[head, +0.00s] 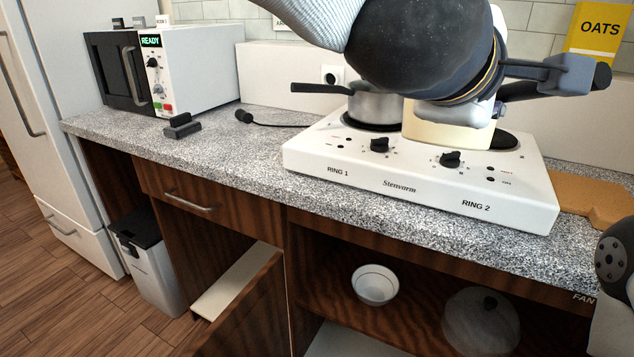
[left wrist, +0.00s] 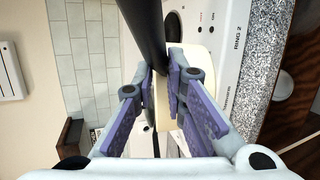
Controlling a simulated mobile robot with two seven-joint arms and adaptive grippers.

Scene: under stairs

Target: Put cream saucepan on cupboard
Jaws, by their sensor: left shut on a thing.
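The cream saucepan (head: 430,132) is on the right side of the white hob, over ring 2, largely hidden behind my left arm. I cannot tell whether its base touches the ring. An open wooden cupboard (head: 325,275) is under the counter, below the hob. My right gripper is out of view.
A steel saucepan (head: 377,103) stands on ring 1 of the hob (head: 400,185). The cupboard holds a white bowl (head: 375,284) and a domed lid (head: 481,320). A microwave (head: 190,65) is at left, an oats box (head: 598,36) and board (head: 592,198) at right. Counter left of the hob is mostly clear.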

